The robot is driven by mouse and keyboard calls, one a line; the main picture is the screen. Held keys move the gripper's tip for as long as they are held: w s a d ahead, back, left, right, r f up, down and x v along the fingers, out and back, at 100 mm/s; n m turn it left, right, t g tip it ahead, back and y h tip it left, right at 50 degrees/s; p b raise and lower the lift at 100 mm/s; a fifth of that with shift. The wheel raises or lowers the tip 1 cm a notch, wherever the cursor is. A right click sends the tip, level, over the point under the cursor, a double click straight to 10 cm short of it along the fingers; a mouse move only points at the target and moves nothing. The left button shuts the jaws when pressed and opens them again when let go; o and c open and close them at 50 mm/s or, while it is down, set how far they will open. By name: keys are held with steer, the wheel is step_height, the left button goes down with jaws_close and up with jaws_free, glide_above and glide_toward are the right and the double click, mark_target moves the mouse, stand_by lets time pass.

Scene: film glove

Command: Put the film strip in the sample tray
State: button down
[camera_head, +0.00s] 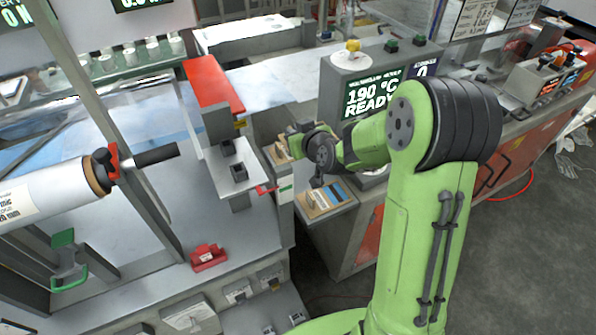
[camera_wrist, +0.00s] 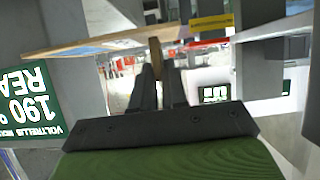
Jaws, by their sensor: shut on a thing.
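My gripper (camera_wrist: 160,75) is shut on a small tan upright tab (camera_wrist: 155,52), seen between the fingertips in the wrist view. The tab meets a thin tan board (camera_wrist: 95,45) with some blue on its face, seen almost edge-on. In the head view my gripper (camera_head: 291,143) is at the grey cabinet, beside a tan piece (camera_head: 279,153). A flat tan panel (camera_head: 337,200) with blue, dark and white stripes and a small tan tab lies on a grey ledge below and right. I cannot tell for certain which piece is the film strip or the sample tray.
A grey heater unit (camera_head: 352,75) reading 190 °C READY stands behind my arm. A red-topped press (camera_head: 213,82) rises left of my gripper. A white film roll (camera_head: 50,197) and a red block (camera_head: 208,257) are farther left. Open floor lies at the right.

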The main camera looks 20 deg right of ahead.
step_height(320, 180, down, 14)
steer(key=b, duration=0.3)
steer(key=shift+w, duration=0.15)
steer(key=shift+f, duration=0.2)
steer(key=c, duration=1.2)
jaws_free()
steer(key=shift+o, duration=0.2)
steer(key=shift+r, duration=0.1)
